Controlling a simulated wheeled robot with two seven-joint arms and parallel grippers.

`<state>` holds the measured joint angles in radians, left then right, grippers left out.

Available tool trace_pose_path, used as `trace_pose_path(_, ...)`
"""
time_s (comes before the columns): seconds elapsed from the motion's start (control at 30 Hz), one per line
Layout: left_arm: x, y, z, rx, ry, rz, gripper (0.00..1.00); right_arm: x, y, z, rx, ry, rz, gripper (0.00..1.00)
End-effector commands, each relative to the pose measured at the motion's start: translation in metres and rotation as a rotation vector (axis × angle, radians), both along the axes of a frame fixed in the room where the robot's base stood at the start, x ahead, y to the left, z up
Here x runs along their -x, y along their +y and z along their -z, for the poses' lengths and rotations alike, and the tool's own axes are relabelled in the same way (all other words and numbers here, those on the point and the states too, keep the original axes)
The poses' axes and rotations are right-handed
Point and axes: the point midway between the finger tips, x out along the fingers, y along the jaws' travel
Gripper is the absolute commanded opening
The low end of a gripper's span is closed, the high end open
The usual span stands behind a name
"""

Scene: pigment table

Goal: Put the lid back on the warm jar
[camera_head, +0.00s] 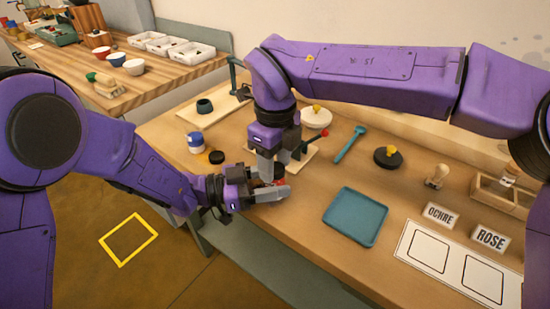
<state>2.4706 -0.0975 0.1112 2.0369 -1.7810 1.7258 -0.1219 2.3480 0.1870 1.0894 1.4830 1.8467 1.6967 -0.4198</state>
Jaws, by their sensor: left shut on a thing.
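My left gripper (278,190) is shut on a small red-and-dark thing (279,182) near the table's front edge. It looks like the warm jar, but the fingers hide most of it. My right gripper (266,168) points down just above and behind it. Its fingertips overlap my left gripper in the picture, so I cannot tell whether it is open or shut, or whether it touches the jar. A small dark round piece (216,157), perhaps a lid, lies left of the grippers beside a white-and-blue jar (196,143).
A teal tray (355,217) lies right of the grippers. Behind are a teal tool (350,144), a black disc with a yellow knob (388,158) and a white lidded bowl (316,118). OCHRE (440,216) and ROSE (490,238) signs stand at right. Bare tabletop lies before the tray.

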Motion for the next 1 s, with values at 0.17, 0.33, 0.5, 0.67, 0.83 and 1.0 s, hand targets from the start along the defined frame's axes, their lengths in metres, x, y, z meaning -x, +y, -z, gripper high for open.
trace_pose_path(0.17,0.000,0.000,0.001,-0.001,0.000,0.001,0.00,0.000,0.000,0.000,0.000,0.000,0.000,0.06)
trace_pose_path(0.33,0.000,0.000,0.001,-0.002,0.000,0.001,0.00,0.000,0.000,0.000,0.000,0.000,0.008,0.06)
trace_pose_path(0.5,0.000,0.000,0.001,-0.002,0.000,0.001,0.00,0.000,0.000,0.000,0.000,0.000,0.008,0.72)
trace_pose_path(0.67,0.000,0.000,0.001,-0.002,0.000,0.001,0.00,0.000,0.000,0.000,0.000,0.000,0.008,0.72)
trace_pose_path(0.83,0.000,0.000,0.001,-0.002,0.000,0.001,0.00,0.000,0.000,-0.009,0.000,-0.003,0.008,0.72)
trace_pose_path(1.0,0.000,0.000,0.001,-0.002,0.000,0.001,0.00,0.000,0.001,-0.043,-0.002,-0.005,0.009,0.72)
